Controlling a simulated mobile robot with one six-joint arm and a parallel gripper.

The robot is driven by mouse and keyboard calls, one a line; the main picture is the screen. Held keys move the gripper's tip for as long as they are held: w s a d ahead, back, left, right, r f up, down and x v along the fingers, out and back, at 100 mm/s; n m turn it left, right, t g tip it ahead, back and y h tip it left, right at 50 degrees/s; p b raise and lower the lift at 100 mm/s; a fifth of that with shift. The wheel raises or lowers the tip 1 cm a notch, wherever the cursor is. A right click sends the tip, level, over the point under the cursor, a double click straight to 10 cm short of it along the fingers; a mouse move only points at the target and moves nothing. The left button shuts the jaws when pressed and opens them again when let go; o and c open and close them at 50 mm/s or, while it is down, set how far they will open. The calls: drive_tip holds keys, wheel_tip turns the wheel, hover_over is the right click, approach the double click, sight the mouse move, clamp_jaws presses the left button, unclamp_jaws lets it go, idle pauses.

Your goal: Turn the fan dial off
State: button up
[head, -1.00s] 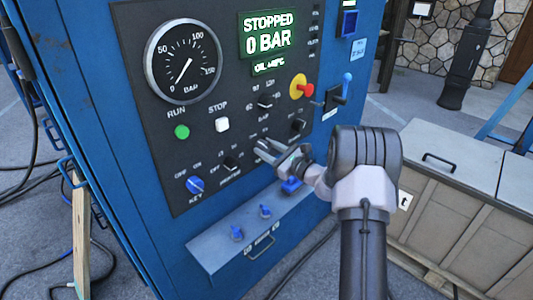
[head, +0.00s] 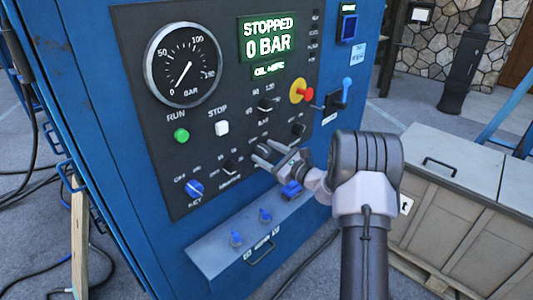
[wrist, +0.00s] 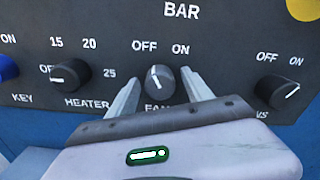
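The fan dial (wrist: 160,80) is a black round knob with a white pointer mark, below the words OFF and ON in the wrist view. Its mark points up and slightly left, towards OFF. My gripper (wrist: 163,84) has one finger on each side of the dial, with a visible gap on both sides. It is open and holds nothing. In the head view my gripper (head: 264,151) is at the lower middle of the black control panel (head: 215,105), and the dial shows dark between the fingertips.
The heater dial (wrist: 70,75) is left of the fan dial, and another OFF/ON dial (wrist: 277,92) is right of it. A yellow-and-red knob (head: 300,92) is higher up. A grey drawer ledge (head: 220,250) juts out below the panel. The display reads STOPPED, 0 BAR.

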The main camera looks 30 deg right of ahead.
drive_tip(key=p+v, duration=0.3)
drive_tip(key=v, duration=1.4)
drive_tip(key=shift+s+p, duration=0.2)
drive_tip(key=shift+p, duration=0.1)
